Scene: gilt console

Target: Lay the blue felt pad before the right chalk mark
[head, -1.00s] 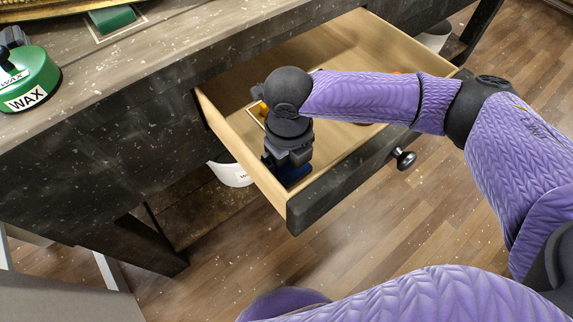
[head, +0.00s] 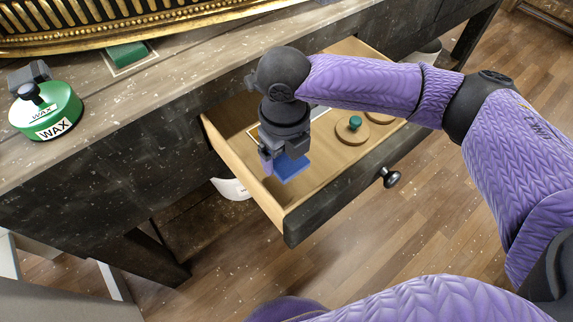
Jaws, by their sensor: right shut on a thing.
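The blue felt pad (head: 291,168) is held in my right gripper (head: 284,156), which is shut on it and points down inside the open drawer. The pad appears raised above the drawer floor, near the drawer's front-left corner. The gripper and wrist hide part of the pad. On the console top (head: 190,62), a pale outline (head: 110,66) surrounds a green block (head: 127,56). I cannot tell whether this outline is a chalk mark, and I see no other clear mark on the top. My left gripper is not in view.
The drawer (head: 335,200) stands open and holds round wooden discs, one with a green knob (head: 354,122). A green wax tin (head: 46,112) stands on the top at left, with dark parts on it. A gilt frame (head: 100,28) stands behind. Free top lies between tin and drawer.

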